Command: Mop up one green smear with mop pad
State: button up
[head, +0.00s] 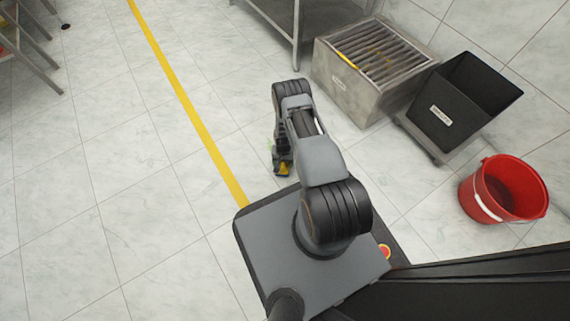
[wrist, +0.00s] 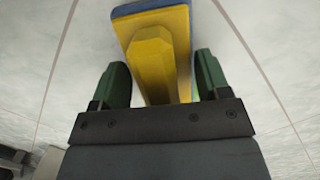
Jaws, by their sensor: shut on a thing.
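My gripper (wrist: 155,85) is shut on the mop pad (wrist: 158,55), with a green finger on each side of its yellow handle. The blue pad end shows at the top of the wrist view, over the pale floor. In the head view my gripper (head: 282,162) is low over the floor beyond my base, and the yellow of the mop pad (head: 283,170) shows under it. A bright green sliver (wrist: 195,90) shows beside the handle; whether it is a smear I cannot tell. Whether the pad touches the floor is unclear.
A grated metal box (head: 350,95), a black bin (head: 440,115) on a low base and a red bucket (head: 480,195) stand to the right. A metal table leg (head: 296,35) is at the top. A yellow floor line (head: 185,100) runs left of my arm.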

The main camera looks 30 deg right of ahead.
aim_at(268, 147)
jog(key=shift+w+a+f, duration=0.1)
jog(key=shift+w, duration=0.95)
jog(key=shift+w+a, duration=0.1)
jog(key=shift+w, duration=0.9)
jog(key=shift+w+a, duration=0.2)
jog(key=shift+w, duration=1.55)
jog(key=shift+w+a+f, duration=0.1)
jog(key=shift+w+a, duration=0.1)
jog(key=shift+w, duration=1.25)
jog(key=shift+w+a+f, duration=0.1)
jog(key=shift+w+a, duration=0.05)
jog(key=shift+w, duration=1.3)
jog(key=shift+w+a+r, duration=0.1)
jog(key=shift+w+r, duration=0.1)
jog(key=shift+w, duration=0.35)
jog(key=shift+r, duration=0.2)
jog(key=shift+s+p, duration=0.2)
jog(key=shift+p, duration=0.3)
jog(key=shift+s+r+p, duration=0.15)
jog(key=shift+s+p, duration=0.5)
jog(key=shift+p, duration=0.25)
jog(key=shift+s+d+f+p, duration=0.15)
jog(key=shift+s+p, duration=0.3)
jog(key=shift+s, duration=0.05)
jog(key=shift+s+d+f+p, duration=0.1)
jog(key=shift+s+p, duration=0.35)
jog(key=shift+s, duration=0.05)
